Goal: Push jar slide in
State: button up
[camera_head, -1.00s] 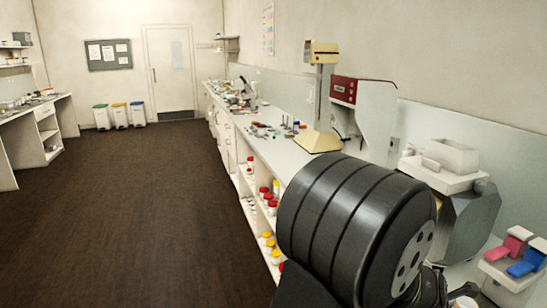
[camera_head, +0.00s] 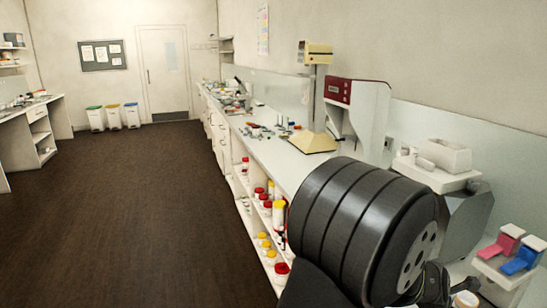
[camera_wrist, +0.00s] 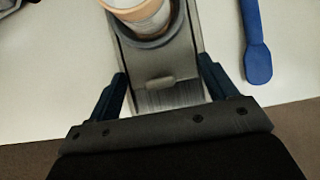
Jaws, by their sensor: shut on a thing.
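In the wrist view the two dark blue fingers of my gripper (camera_wrist: 162,72) are on either side of a grey metal slide (camera_wrist: 153,98), and the gripper is shut on it. A jar (camera_wrist: 140,14) with a pale rim sits in a round holder at the slide's far end, cut off by the top edge of the picture. In the head view my black arm hides the gripper and most of the slide. A pale round jar top (camera_head: 466,299) shows at the bottom edge, beside my arm.
A blue spatula (camera_wrist: 256,45) lies on the white bench, right of the slide. In the head view a grey machine (camera_head: 468,222) with a white tray stands right of my arm. Pink and blue scoops (camera_head: 522,258) rest on a white box. Shelves of jars (camera_head: 268,220) run under the bench.

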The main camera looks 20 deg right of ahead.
aim_at(456, 302)
jog(key=shift+d, duration=3.65)
jog(key=o, duration=0.7)
jog(key=shift+a+r, duration=0.1)
jog(key=shift+a+f+v, duration=0.1)
jog(key=shift+a+v, duration=0.05)
jog(key=shift+v, duration=1.4)
jog(key=shift+a+f+v, duration=0.1)
jog(key=shift+a+v, duration=0.05)
jog(key=shift+v, duration=1.35)
